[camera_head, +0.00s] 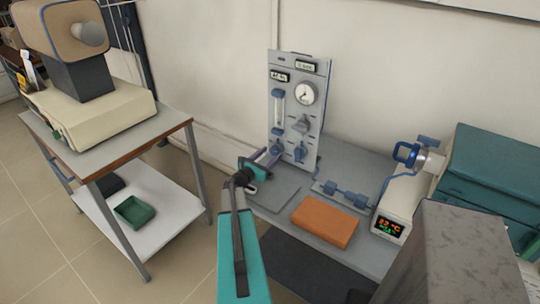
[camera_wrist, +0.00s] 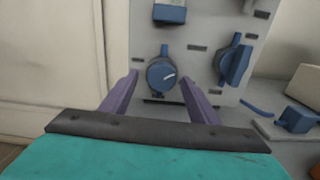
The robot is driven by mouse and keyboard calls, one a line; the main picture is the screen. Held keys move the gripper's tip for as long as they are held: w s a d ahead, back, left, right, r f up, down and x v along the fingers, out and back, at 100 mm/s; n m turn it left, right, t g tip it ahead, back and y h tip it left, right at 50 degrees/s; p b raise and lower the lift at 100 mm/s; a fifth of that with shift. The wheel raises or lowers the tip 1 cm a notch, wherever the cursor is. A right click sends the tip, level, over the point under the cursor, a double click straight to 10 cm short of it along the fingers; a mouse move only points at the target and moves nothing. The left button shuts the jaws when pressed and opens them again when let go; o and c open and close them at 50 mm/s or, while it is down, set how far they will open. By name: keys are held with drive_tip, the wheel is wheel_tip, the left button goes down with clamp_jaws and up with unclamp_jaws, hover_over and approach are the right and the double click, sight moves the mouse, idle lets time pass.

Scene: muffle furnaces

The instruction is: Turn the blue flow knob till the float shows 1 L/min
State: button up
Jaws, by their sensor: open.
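The blue flow knob (camera_wrist: 161,74) is at the lower left of the grey panel (camera_head: 313,125), under the clear flow tube (camera_head: 279,108). In the head view the knob (camera_head: 277,146) is partly hidden by my gripper. My gripper (camera_head: 269,156) is open, its two purple fingers pointing at the panel. In the wrist view the fingers lie left and right of the knob with gaps; I cannot tell whether the tips reach around it. The float is too small to read.
Another blue knob (camera_wrist: 236,63) sits to the right on the panel, and a round gauge (camera_head: 305,93) above. An orange block (camera_head: 325,221), blue fittings on a line (camera_head: 342,193) and a controller with a lit display (camera_head: 389,228) are on the bench. A cart (camera_head: 140,140) stands left.

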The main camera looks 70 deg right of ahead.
drive_tip(key=shift+s+d, duration=0.1)
drive_tip(key=shift+d, duration=0.25)
drive_tip(key=c, duration=1)
drive_tip(key=shift+c, duration=0.2)
drive_tip(key=shift+w+r+n, duration=0.1)
drive_tip(key=shift+w+n, duration=0.1)
drive_tip(key=shift+n, duration=0.7)
drive_tip(key=o, duration=1)
drive_tip(key=shift+o, duration=0.2)
drive_tip(key=shift+s, duration=0.1)
drive_tip(key=shift+a, duration=0.15)
